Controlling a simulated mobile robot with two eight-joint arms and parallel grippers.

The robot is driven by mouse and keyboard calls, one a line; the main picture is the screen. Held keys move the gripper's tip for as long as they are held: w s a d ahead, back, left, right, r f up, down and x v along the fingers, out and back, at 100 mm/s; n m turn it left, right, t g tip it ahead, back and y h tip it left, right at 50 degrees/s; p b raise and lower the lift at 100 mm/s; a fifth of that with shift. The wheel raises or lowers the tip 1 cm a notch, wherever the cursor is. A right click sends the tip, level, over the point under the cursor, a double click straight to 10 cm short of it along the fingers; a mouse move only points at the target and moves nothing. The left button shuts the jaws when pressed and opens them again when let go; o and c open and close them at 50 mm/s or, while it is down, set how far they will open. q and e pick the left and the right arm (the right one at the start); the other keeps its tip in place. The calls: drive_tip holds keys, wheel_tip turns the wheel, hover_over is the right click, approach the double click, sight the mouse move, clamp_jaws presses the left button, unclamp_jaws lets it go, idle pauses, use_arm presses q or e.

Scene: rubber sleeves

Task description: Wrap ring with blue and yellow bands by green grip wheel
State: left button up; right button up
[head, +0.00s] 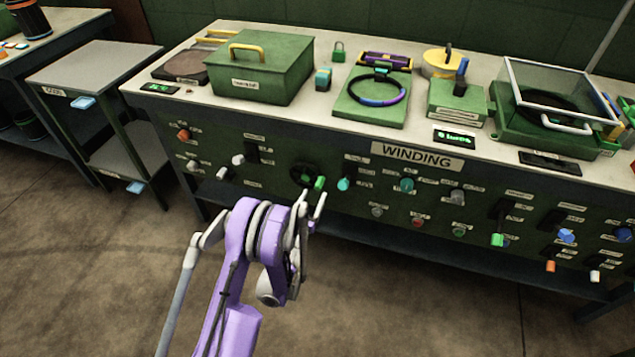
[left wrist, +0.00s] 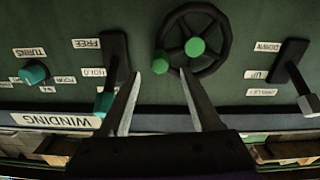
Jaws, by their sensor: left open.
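A dark ring (head: 407,90) lies on a green block on the winding bench, with blue and purple along its front; I cannot make out a clear yellow band. The black hand wheel (head: 299,171) on the bench's front panel has a green grip (head: 319,182). The wheel shows larger in the left wrist view (left wrist: 224,42), with a green hub and the green grip (left wrist: 162,65). My left gripper (head: 312,199) is open, its fingertips (left wrist: 160,73) pointing at the panel, with the grip just beyond the gap between them. Contact cannot be told. My right gripper is out of view.
A green lidded box (head: 262,68) stands on the bench at the left. A clear-covered green unit (head: 508,120) is at the right. Levers and knobs flank the wheel, including the black FREE/HOLD lever (left wrist: 116,52). Open floor lies before the bench.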

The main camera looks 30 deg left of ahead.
sight(317, 189)
use_arm(q)
drive_tip(key=x, duration=0.5)
drive_tip(key=shift+w+a+f, duration=0.1)
drive_tip(key=shift+w+f, duration=0.1)
drive_tip(key=shift+w, duration=0.2)
clamp_jaws()
idle(1.0)
